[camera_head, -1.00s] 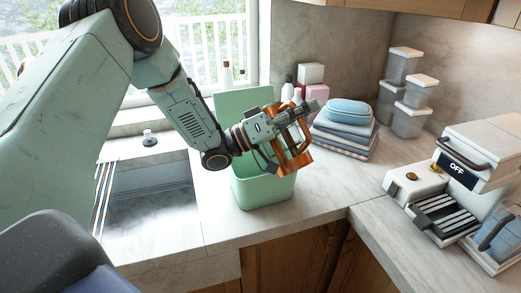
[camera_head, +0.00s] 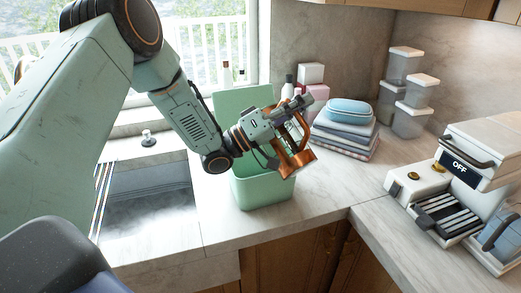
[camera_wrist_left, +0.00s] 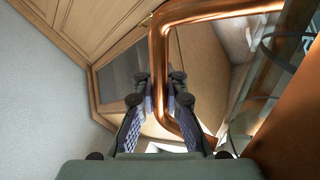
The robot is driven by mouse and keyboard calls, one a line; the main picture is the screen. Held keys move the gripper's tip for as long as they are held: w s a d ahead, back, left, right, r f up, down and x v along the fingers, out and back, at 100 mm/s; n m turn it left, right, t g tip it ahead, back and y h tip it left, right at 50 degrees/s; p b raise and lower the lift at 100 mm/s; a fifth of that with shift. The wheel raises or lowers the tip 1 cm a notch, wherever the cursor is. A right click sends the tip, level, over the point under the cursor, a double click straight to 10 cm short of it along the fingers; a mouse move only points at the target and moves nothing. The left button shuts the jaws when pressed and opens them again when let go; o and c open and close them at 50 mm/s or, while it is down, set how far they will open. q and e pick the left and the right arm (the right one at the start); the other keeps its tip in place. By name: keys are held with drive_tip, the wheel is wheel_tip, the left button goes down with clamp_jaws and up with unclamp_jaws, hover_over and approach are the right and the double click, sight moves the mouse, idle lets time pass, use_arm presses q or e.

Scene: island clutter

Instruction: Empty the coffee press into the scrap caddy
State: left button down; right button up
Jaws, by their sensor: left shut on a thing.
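The coffee press (camera_head: 293,160) has a copper frame and hangs tilted over the scrap caddy (camera_head: 263,192). The caddy is a pale green bin on the counter, with its lid (camera_head: 240,100) standing open behind. My left gripper (camera_head: 287,118) is above the caddy, shut on the press's handle. In the left wrist view, the copper handle (camera_wrist_left: 158,75) passes between the fingers of my left gripper (camera_wrist_left: 160,95), with the clear glass of the press (camera_wrist_left: 275,80) to the right. The caddy's inside is mostly hidden by the press and arm. My right gripper is out of view.
A sink (camera_head: 150,195) lies left of the caddy. Folded cloths (camera_head: 345,145) with a blue container (camera_head: 349,110) on top stand behind right. Stacked clear containers (camera_head: 408,120) are in the corner. The counter right of the caddy is clear.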

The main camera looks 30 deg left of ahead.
use_arm(q)
drive_tip(key=shift+s+r, duration=0.1)
drive_tip(key=shift+r, duration=0.1)
drive_tip(key=shift+w+a+f+n+t+y+b, duration=0.15)
drive_tip(key=shift+w+a+n+t+y+b, duration=0.15)
drive_tip(key=shift+n, duration=0.3)
drive_tip(key=shift+w+a+f+n+t+y+b, duration=0.1)
drive_tip(key=shift+w+a+f+n+t+b, duration=0.1)
drive_tip(key=shift+a+n+t+b, duration=0.3)
drive_tip(key=shift+d+r, duration=0.1)
drive_tip(key=shift+s, duration=0.1)
drive_tip(key=shift+w+a+f+n+t+y, duration=0.25)
drive_tip(key=shift+a+n+t+y, duration=0.1)
drive_tip(key=shift+n, duration=0.45)
drive_tip(key=shift+w+a+n+t+y+b, duration=0.1)
drive_tip(key=shift+a+n+t+y+b, duration=0.15)
drive_tip(key=shift+a+n+b, duration=0.4)
drive_tip(key=shift+d, duration=0.15)
